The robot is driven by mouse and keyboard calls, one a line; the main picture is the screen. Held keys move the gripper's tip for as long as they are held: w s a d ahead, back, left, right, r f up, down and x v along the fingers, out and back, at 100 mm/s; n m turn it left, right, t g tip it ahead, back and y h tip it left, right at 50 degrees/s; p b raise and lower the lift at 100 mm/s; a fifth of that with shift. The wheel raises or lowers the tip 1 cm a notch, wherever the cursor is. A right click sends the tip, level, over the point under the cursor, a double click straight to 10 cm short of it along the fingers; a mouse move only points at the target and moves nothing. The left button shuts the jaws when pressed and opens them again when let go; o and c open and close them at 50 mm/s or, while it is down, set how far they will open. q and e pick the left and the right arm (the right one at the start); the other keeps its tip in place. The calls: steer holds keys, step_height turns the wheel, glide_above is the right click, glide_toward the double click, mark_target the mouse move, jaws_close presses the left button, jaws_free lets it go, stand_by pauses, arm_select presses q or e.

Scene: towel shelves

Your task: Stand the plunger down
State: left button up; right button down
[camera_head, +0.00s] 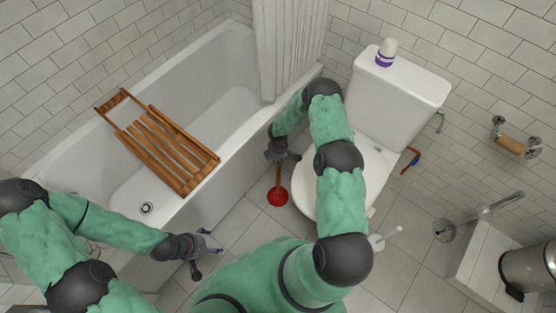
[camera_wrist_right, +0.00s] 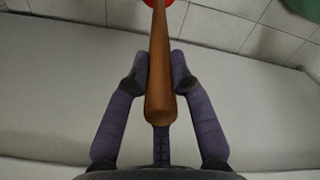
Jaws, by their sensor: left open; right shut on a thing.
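The plunger has a wooden handle and a red rubber cup (camera_head: 277,197). In the head view the cup is low, in the gap of tiled floor between the bathtub and the toilet. My right gripper (camera_head: 284,155) is shut on the handle near its upper end. The wrist view shows the wooden handle (camera_wrist_right: 160,75) between the two fingers, with part of the red cup at the top edge. I cannot tell whether the cup touches the floor. My left gripper (camera_head: 204,254) is open and empty beside the tub's outer side.
The white bathtub (camera_head: 240,165) has a wooden rack (camera_head: 160,145) across it. The white toilet (camera_head: 375,175) stands right of the plunger, with a purple-and-white bottle (camera_head: 386,52) on its tank. A toilet brush (camera_head: 385,236) is on the right. Bare floor (camera_head: 236,222) lies beside the tub.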

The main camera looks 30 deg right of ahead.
steer(key=shift+f+b, duration=0.45)
steer(key=shift+b, duration=0.1)
stand_by(0.6)
steer(key=c, duration=1)
jaws_free()
step_height(320, 180, up, 12)
steer(key=shift+w+f, duration=0.1)
steer(key=s+a+m+y+p, duration=0.1)
steer(key=s+a+m+y, duration=0.1)
steer(key=s+a+m, duration=0.45)
steer(key=s+a+m+y+p, duration=0.15)
steer(key=s+a, duration=0.25)
steer(key=a, duration=0.5)
steer(key=s+a+r+m, duration=0.1)
steer(key=s+m, duration=0.1)
steer(key=s, duration=0.2)
steer(key=s+a+r+m, duration=0.1)
steer(key=s+a+m, duration=0.1)
steer(key=s+m, duration=0.1)
steer(key=s+a+r+m, duration=0.1)
steer(key=s+a+m, duration=0.1)
steer(key=s, duration=0.3)
steer(key=shift+s+m+t+y, duration=0.15)
steer(key=shift+m+t+y, duration=0.15)
steer(key=shift+m, duration=0.1)
